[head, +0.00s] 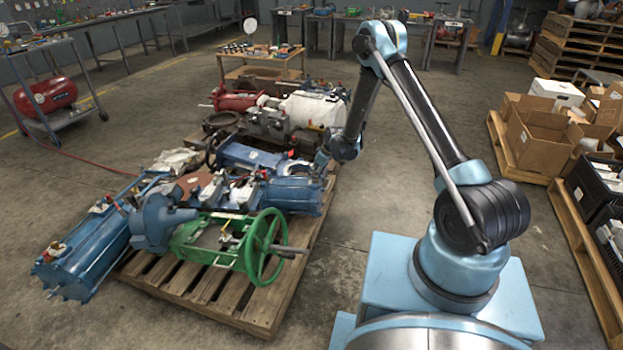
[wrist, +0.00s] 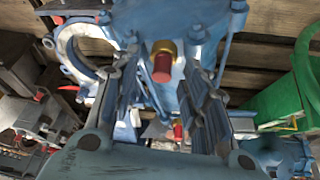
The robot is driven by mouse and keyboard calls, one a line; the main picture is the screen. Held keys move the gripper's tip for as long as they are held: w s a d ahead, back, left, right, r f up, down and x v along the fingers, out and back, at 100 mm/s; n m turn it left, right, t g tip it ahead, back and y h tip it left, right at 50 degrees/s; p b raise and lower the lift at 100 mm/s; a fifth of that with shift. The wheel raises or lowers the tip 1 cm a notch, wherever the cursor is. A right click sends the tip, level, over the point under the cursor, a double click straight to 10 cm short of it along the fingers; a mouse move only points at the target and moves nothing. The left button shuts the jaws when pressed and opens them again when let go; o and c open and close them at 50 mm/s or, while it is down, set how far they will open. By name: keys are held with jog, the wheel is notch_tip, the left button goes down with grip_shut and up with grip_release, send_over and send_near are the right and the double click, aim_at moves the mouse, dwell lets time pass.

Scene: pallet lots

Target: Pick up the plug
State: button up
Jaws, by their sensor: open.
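A red plug with a brass-coloured collar (wrist: 162,64) shows in the wrist view, on or against a blue metal part (wrist: 212,14). My gripper (wrist: 160,72) is open, with one dark finger on each side of the plug in the picture. I see no finger contact with it, and the depth gap is hard to judge. In the head view my gripper (head: 323,159) is low over the right side of the loaded pallet, partly hidden by my arm. I cannot pick out the plug for certain in the head view.
The wooden pallet (head: 262,308) is crowded with blue cylinders, valves and a green handwheel (head: 265,249). Cardboard boxes (head: 541,138) sit on pallets at right. Floor right of the pallet is clear.

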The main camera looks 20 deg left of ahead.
jog(key=shift+a+f, duration=0.1)
jog(key=shift+f, duration=0.1)
jog(key=c, duration=0.8)
